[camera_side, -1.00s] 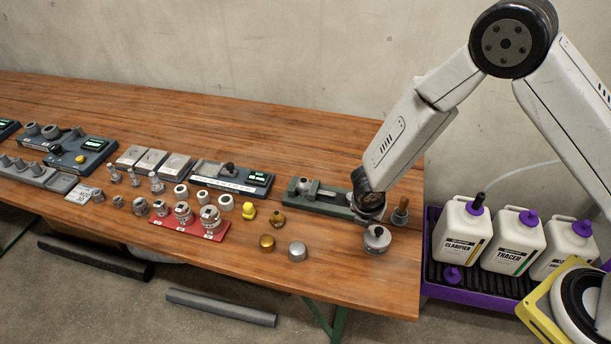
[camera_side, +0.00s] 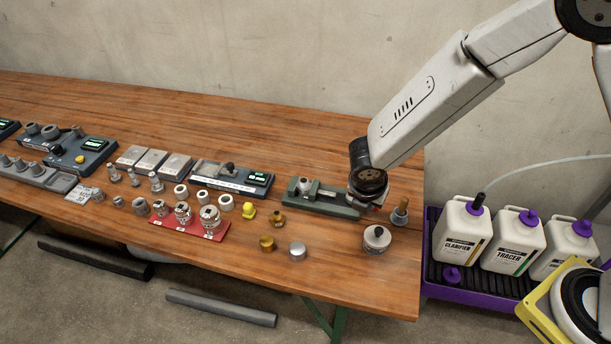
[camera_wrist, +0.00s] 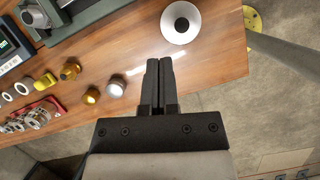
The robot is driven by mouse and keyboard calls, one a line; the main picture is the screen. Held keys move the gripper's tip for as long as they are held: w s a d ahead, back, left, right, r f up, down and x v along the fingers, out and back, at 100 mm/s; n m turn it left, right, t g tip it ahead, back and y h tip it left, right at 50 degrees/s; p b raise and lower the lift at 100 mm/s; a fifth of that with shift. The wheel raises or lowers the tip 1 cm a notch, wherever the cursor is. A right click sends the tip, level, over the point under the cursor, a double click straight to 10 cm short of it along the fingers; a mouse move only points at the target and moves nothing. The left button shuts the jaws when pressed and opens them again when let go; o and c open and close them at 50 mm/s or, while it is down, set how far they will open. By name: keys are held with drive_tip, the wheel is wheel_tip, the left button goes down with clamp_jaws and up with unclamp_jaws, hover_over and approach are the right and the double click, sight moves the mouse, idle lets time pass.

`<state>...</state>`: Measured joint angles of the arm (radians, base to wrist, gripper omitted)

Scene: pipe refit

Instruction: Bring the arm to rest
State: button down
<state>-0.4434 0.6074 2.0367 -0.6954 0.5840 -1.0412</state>
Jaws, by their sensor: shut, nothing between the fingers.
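My gripper (camera_wrist: 159,63) is shut with nothing between its fingers, as the wrist view shows. It is above the right end of the wooden bench (camera_side: 340,270). In the side view the arm's wrist is over the right end of the green vise (camera_side: 330,205), and the fingers are hidden or too small to make out. The round silver canister (camera_side: 376,239) stands on the bench near the front right, apart from the gripper. It also shows in the wrist view (camera_wrist: 181,22), beyond the fingertips.
A brass cap (camera_side: 267,243) and a silver cap (camera_side: 297,251) stand left of the canister. A wooden-handled tool (camera_side: 400,212) stands near the bench's right edge. White bottles (camera_side: 513,240) sit in a purple tray (camera_side: 450,292) right of the bench. A red tray (camera_side: 180,231) holds several fittings.

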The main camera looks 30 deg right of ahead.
drive_tip(key=shift+r, duration=0.1)
idle(0.3)
drive_tip(key=s+d+r+m+y, duration=0.1)
drive_tip(key=s+d+r+m, duration=0.3)
drive_tip(key=m, duration=0.8)
drive_tip(key=s+d+r+m+y, duration=0.2)
drive_tip(key=s+d+r+m, duration=0.2)
drive_tip(key=m, duration=0.8)
drive_tip(key=s+d, duration=0.2)
drive_tip(key=d, duration=0.1)
drive_tip(key=shift+s+d+y, duration=0.2)
drive_tip(key=shift+s+y, duration=0.05)
drive_tip(key=shift+y, duration=0.05)
